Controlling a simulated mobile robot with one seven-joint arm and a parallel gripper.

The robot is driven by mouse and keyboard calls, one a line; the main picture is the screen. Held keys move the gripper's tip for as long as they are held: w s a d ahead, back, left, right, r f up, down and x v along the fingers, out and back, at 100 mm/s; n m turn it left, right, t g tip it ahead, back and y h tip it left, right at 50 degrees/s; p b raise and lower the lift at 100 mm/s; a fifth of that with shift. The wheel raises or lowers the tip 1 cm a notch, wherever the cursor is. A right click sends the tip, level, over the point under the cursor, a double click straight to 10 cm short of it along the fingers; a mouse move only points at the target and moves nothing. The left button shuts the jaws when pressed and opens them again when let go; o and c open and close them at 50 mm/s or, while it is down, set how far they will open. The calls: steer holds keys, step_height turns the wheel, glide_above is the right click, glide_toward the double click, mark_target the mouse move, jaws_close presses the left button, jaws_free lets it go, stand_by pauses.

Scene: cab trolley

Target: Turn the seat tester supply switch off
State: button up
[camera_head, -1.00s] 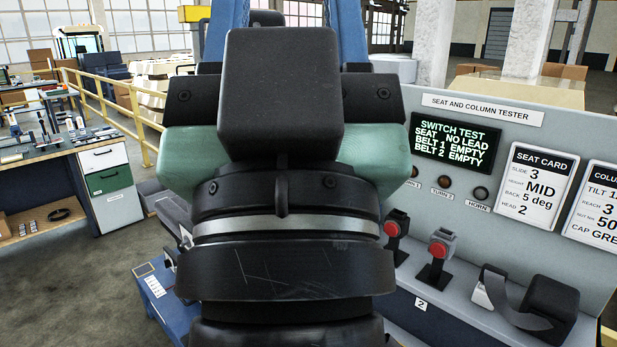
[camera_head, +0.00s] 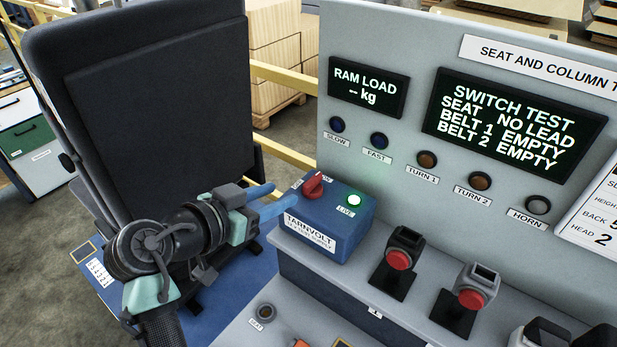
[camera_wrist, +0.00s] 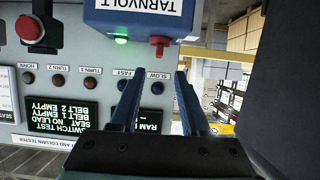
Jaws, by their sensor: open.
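The supply box (camera_head: 325,222) is blue, labelled TARNVOLT, and stands on the tester's ledge. On its top are a red rotary switch (camera_head: 313,186) and a lit green lamp (camera_head: 354,200) marked LIVE. My gripper (camera_head: 268,197) is open, its blue fingers just left of the switch and apparently apart from it. In the wrist view, which is upside down, the open fingers (camera_wrist: 157,80) point toward the red switch (camera_wrist: 160,42), with the box (camera_wrist: 115,18) beyond. The switch's position lettering is partly hidden and too small to read.
The tester panel (camera_head: 400,60) rises behind the box with displays and a row of lamps. Two red-button buckles (camera_head: 400,257) (camera_head: 471,297) stand on the ledge at right. A large black seat back (camera_head: 150,100) stands close to my arm on the left.

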mark_target(308, 183)
steer(key=p+x, duration=0.1)
steer(key=x, duration=0.9)
steer(key=shift+d+r+p, duration=0.1)
steer(key=shift+r+p, duration=0.05)
steer(key=shift+p, duration=0.2)
steer(key=shift+c, duration=0.3)
jaws_close()
